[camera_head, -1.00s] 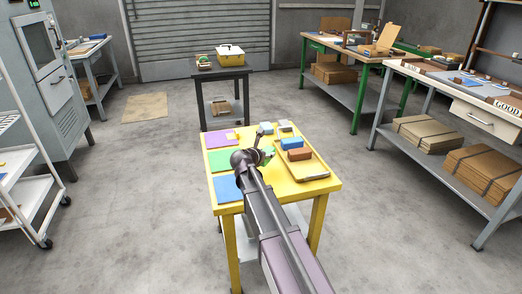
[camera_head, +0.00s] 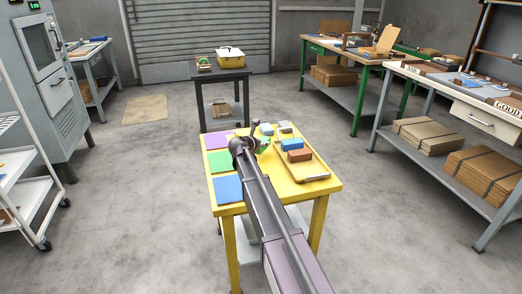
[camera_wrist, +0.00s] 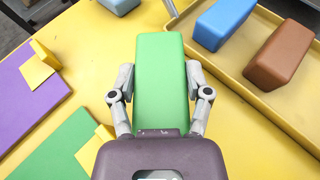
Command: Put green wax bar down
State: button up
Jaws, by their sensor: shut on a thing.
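My gripper (camera_wrist: 160,78) is shut on the green wax bar (camera_wrist: 160,62), with one finger on each long side. The bar also shows at the arm's end in the head view (camera_head: 263,144), partly hidden by my wrist. It is over the bare yellow tabletop, between the colored mats and the yellow tray (camera_wrist: 275,108). I cannot tell whether its underside touches the table. A purple mat (camera_wrist: 28,98) and a green mat (camera_wrist: 62,152) lie left of the bar, each with a yellow tab. A blue mat (camera_head: 228,188) lies nearer in the head view.
A blue block (camera_wrist: 222,22) and a brown block (camera_wrist: 280,55) sit in the tray on the right. A grey block (camera_wrist: 120,4) is just beyond the bar on the left. The yellow table (camera_head: 268,195) has a narrow clear strip between mats and tray.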

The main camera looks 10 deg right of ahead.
jog(key=shift+f+b, duration=1.75)
jog(key=shift+b, duration=0.05)
jog(key=shift+f, duration=0.2)
jog(key=o, duration=1.3)
jog(key=shift+r, duration=0.1)
jog(key=shift+c, duration=0.2)
jog(key=shift+r, duration=0.15)
jog(key=shift+s+a+r, duration=0.15)
jog(key=shift+s+a, duration=0.05)
jog(key=shift+s, duration=0.05)
jog(key=p+v, duration=0.4)
jog(key=v, duration=0.7)
jog(key=shift+a+p, duration=0.15)
jog(key=shift+p, duration=0.15)
